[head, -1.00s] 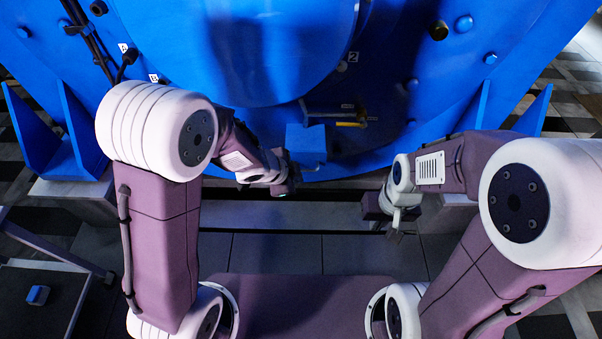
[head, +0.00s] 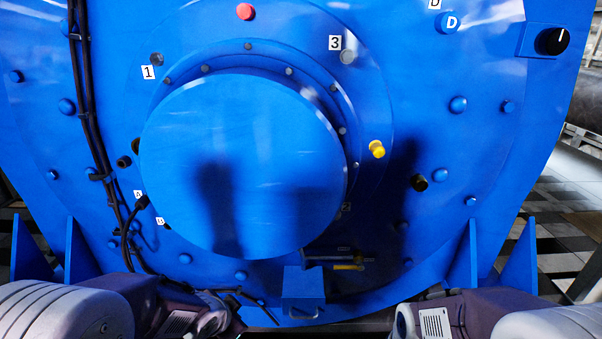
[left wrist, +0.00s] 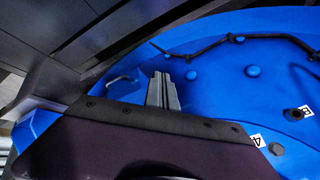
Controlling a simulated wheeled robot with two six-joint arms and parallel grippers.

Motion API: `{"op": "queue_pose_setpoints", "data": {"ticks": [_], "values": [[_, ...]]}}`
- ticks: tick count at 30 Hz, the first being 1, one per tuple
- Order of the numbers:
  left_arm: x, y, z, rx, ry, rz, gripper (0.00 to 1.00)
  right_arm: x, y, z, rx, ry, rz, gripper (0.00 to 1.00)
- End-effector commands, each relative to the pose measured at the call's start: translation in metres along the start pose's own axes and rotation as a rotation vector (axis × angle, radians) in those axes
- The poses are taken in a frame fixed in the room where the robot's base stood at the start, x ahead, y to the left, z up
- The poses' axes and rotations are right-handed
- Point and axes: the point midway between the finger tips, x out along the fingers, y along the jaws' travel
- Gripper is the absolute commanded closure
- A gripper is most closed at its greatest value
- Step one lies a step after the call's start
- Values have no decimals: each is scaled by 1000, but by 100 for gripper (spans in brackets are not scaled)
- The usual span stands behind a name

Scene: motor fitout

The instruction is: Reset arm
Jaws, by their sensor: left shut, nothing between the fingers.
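My left arm comes in at the bottom left of the head view, and its gripper (head: 258,311) is small and dark there, low in front of the blue motor housing (head: 420,110). In the left wrist view the two grey fingers of the left gripper (left wrist: 163,90) lie together, shut and empty, with the blue housing behind them. My right arm shows at the bottom right of the head view. Its gripper is below the picture's edge.
The housing has a round cover (head: 243,165), a red button (head: 245,12), a yellow knob (head: 377,149), a black dial (head: 552,41) and black cables (head: 90,130). A blue box (head: 303,284) with a handle juts out low at the centre, just right of my left gripper.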

Motion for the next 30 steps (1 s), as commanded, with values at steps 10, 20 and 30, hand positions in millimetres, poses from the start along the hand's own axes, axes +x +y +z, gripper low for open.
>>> {"op": "queue_pose_setpoints", "data": {"ticks": [10,20,30], "values": [[-74,55,84,-731,-447,135,100,-39,-1,-4,0,-1,0,100],[-183,14,28,-725,-445,134,100,-168,-3,-17,0,0,0,100],[-319,-36,-40,-724,-445,134,100,-327,-6,-34,0,0,0,100]]}}
